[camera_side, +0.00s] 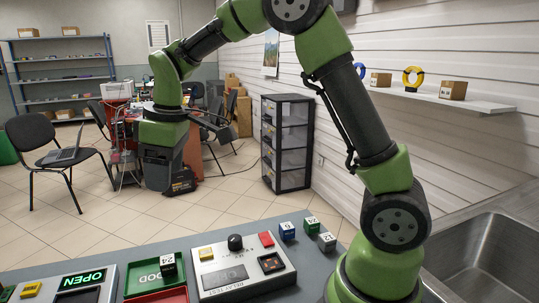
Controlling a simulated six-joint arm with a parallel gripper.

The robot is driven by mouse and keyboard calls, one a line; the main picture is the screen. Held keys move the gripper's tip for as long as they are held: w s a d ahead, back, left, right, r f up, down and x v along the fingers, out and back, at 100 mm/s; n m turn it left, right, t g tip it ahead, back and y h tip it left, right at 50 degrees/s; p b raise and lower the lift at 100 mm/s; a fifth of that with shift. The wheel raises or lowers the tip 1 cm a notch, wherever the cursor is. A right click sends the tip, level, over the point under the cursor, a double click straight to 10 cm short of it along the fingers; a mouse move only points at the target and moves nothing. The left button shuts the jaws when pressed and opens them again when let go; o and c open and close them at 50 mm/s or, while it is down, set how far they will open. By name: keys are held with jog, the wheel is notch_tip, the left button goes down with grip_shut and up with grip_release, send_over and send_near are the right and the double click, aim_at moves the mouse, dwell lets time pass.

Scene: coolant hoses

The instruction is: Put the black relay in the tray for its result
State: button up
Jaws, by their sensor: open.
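A red tray (172,297) lies in front, cut by the lower picture edge. The light grey tester (228,281) stands right of the trays with a black knob and a dark recessed socket, in which I see no relay clearly. My gripper (160,188) hangs high above and behind the trays, open, with nothing seen in it; its fingertips are hard to make out.
Blue (287,231), green (311,225) and grey (327,242) numbered blocks stand right of the tester. A metal sink (487,262) is at the right. The air above the trays is clear.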

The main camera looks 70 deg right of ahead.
jog(key=s+a+r+m+t, duration=0.1)
jog(key=s+r+m+t, duration=0.1)
jog(key=s, duration=0.8)
jog(key=s+r+m+t+y, duration=0.1)
jog(key=s+r+m+t, duration=0.2)
jog(key=s+m, duration=0.4)
jog(key=s+r, duration=0.1)
jog(key=s, duration=0.2)
jog(key=shift+s+a+r, duration=0.25)
jog(key=shift+s+a, duration=0.15)
